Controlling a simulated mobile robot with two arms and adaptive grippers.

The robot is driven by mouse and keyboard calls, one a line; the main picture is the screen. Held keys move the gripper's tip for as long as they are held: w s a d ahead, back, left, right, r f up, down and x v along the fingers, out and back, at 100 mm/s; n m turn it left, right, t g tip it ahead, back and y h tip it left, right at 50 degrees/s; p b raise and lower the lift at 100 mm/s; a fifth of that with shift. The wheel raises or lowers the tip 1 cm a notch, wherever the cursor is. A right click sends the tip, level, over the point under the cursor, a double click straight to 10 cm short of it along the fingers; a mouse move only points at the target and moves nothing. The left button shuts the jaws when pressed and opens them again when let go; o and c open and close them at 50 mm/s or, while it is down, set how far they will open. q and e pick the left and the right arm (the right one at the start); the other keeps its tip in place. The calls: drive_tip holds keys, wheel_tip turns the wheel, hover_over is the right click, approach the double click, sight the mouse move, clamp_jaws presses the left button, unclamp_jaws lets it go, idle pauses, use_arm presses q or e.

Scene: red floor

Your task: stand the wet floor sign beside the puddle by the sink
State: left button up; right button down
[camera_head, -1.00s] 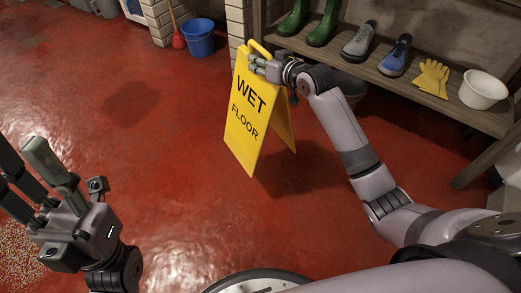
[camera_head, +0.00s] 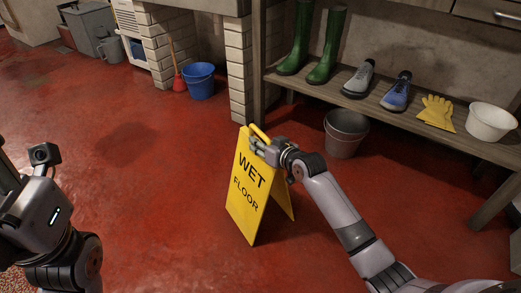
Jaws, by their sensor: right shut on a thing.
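The yellow wet floor sign (camera_head: 248,186) is upright with its two panels spread, in the middle of the view. My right gripper (camera_head: 262,148) is shut on its top edge by the handle. I cannot tell whether its feet touch the floor. My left gripper (camera_head: 22,200) is at the left edge, away from the sign; its fingers are mostly out of frame. A darker patch (camera_head: 125,143) on the red floor left of the sign may be the puddle. I cannot make out a sink for certain.
A wooden shelf (camera_head: 430,132) on the right holds green boots, shoes, yellow gloves and a white bowl. A grey bucket (camera_head: 345,133) stands under it. A blue bucket (camera_head: 199,81) and a red plunger (camera_head: 179,82) stand by a brick pillar. Floor left of the sign is clear.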

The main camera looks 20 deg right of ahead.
drive_tip(key=shift+f, duration=0.3)
drive_tip(key=shift+r, duration=0.1)
drive_tip(key=c, duration=1.8)
unclamp_jaws()
drive_tip(key=o, duration=0.5)
